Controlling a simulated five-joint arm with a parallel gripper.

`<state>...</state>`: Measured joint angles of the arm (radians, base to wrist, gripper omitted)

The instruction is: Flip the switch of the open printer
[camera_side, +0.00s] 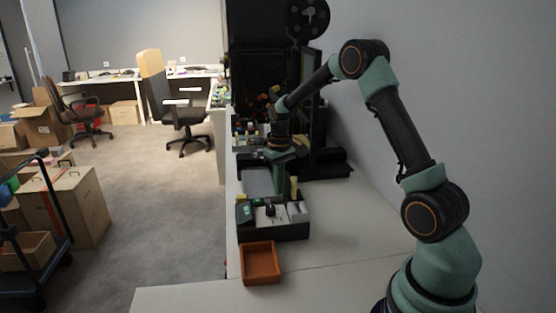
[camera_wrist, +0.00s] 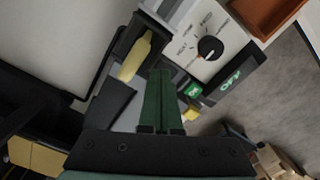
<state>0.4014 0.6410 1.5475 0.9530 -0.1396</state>
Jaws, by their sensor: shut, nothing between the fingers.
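The open printer shows in the side view as a low dark box (camera_side: 286,232) on the white counter. In the wrist view its white panel (camera_wrist: 213,22) carries a black dial (camera_wrist: 210,48). Beside the dial are a green ON label (camera_wrist: 192,90) and a dark strip with a green OFF label (camera_wrist: 231,79). I cannot tell the switch lever's position. My gripper (camera_wrist: 161,72) has its green fingers shut together, with nothing between them. In the side view my gripper (camera_side: 279,189) points down just behind the panel; I cannot tell whether it touches.
An orange tray (camera_side: 261,263) sits in front of the printer and also shows in the wrist view (camera_wrist: 268,12). A yellow piece (camera_wrist: 135,56) lies left of the fingers. A tall black frame (camera_side: 312,130) stands behind. The counter to the right is clear.

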